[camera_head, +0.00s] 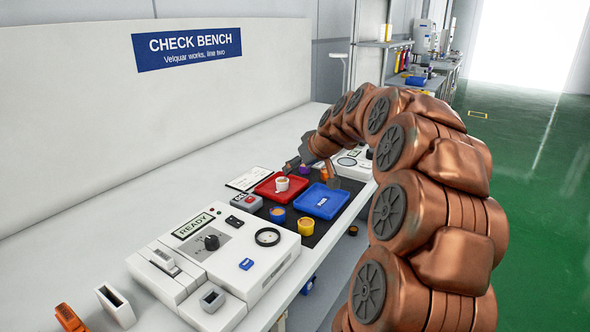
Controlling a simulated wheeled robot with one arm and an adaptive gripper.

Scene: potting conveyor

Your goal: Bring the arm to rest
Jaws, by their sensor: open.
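My copper arm rises along the right side of the head view and arches left over the bench (150,245). My gripper (312,154) is at the far end of the arm, small in the picture, above the back of the dark mat and near the red and blue trays. It is open, and I see nothing held in it. The fingertips are hard to make out against the small items behind them.
A white READY tester (222,252) stands in front. A sign panel (60,135) backs the bench. Green floor (535,200) at right is clear.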

